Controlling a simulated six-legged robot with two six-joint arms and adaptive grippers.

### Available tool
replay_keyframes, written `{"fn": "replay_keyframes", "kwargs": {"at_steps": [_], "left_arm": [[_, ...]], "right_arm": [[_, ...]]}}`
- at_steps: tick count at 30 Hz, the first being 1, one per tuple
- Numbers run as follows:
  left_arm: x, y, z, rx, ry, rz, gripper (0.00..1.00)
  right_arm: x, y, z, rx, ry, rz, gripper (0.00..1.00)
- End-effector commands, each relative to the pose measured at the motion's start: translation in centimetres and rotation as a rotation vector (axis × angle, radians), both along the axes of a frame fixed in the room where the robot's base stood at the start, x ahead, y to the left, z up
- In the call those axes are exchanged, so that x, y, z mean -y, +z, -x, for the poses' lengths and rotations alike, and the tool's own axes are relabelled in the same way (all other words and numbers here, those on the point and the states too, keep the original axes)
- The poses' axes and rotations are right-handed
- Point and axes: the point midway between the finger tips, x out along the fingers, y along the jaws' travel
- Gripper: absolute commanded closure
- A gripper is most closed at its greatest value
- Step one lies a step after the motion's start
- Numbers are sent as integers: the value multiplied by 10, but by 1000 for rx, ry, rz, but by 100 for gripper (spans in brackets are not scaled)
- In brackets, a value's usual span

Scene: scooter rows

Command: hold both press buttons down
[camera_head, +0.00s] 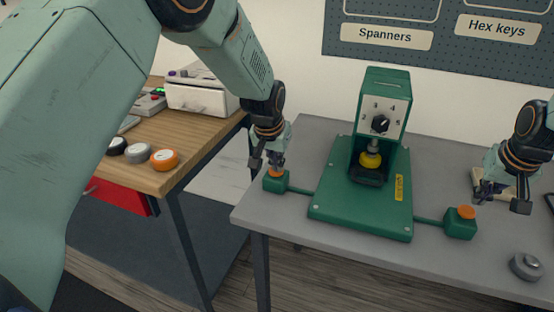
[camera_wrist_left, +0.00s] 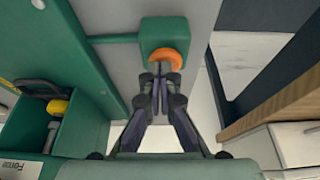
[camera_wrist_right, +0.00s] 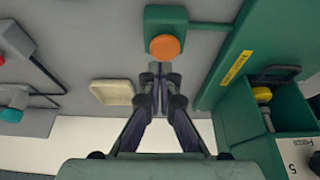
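A green press (camera_head: 375,125) with a dial and a yellow part under its ram stands on a green base plate (camera_head: 340,212). A green button box (camera_head: 278,187) with an orange button (camera_wrist_left: 168,58) is wired to its left side. A second box (camera_head: 460,228) with an orange button (camera_head: 466,212) is wired to its right. My left gripper (camera_head: 276,165) has its fingertips together, directly over the left button, partly covering it; contact cannot be told. My right gripper (camera_head: 485,192) has its fingertips together, above and beside the right button; in the right wrist view that button (camera_wrist_right: 165,47) is uncovered.
A grey round object (camera_head: 526,265) lies at the bench's front right. A cream block (camera_wrist_right: 112,92) lies near my right gripper.

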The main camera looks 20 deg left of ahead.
Motion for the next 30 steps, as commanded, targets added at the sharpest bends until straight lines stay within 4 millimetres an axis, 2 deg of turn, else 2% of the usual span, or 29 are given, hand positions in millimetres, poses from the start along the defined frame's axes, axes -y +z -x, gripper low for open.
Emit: {"fn": "replay_keyframes", "kwargs": {"at_steps": [8,30], "left_arm": [[0,-1,1,-4,0,0,100],[0,-2,2,-5,0,0,100]], "right_arm": [[0,-1,0,0,0,0,100],[0,-20,0,0,0,0,100]]}}
